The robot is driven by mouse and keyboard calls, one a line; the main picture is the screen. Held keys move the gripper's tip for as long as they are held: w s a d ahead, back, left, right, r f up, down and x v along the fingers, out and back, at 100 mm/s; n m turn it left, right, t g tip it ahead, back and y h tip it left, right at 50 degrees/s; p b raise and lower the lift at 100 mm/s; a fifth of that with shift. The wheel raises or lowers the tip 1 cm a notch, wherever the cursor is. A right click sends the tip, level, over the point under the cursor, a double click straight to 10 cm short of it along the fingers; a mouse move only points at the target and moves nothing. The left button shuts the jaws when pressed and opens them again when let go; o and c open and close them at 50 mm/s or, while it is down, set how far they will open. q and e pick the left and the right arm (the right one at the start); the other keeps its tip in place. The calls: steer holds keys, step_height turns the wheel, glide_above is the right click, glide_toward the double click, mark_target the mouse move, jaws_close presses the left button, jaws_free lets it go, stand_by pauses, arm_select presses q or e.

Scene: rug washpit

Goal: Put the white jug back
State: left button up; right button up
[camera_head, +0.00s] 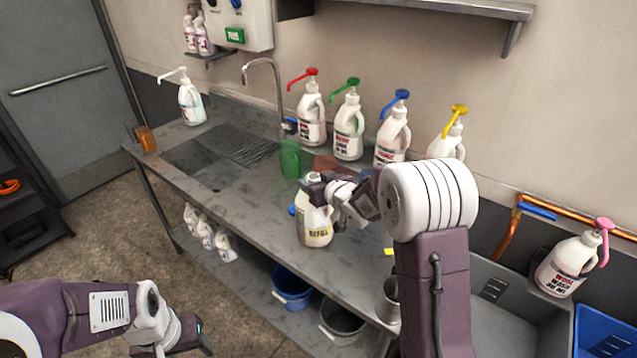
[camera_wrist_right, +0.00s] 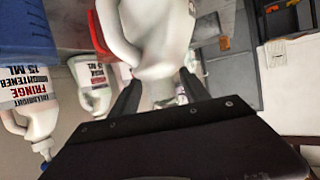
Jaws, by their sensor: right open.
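Pump bottles with red (camera_head: 312,118), green (camera_head: 348,128), blue (camera_head: 392,138) and yellow (camera_head: 447,140) tops line the wall. A green cup (camera_head: 290,158) stands behind the jug. Several white jugs (camera_head: 206,234) and a blue bucket (camera_head: 292,287) are on the lower shelf.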

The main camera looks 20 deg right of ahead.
steer(key=v, duration=1.2)
steer(key=shift+b, duration=0.3)
steer(key=shift+r, duration=0.15)
steer(key=s+d+f+m+g+h, duration=0.1)
steer(key=s+f+m+g+h, duration=0.15)
steer(key=s+f+g, duration=0.85)
steer(key=s+a+f, duration=0.1)
steer(key=s+f, duration=0.2)
steer(key=s, duration=0.2)
steer(key=s+a+f+g, duration=0.1)
steer(key=s+f, duration=0.1)
steer(key=s, duration=0.4)
steer(key=shift+a+f, duration=0.35)
steer(key=shift+a, duration=0.05)
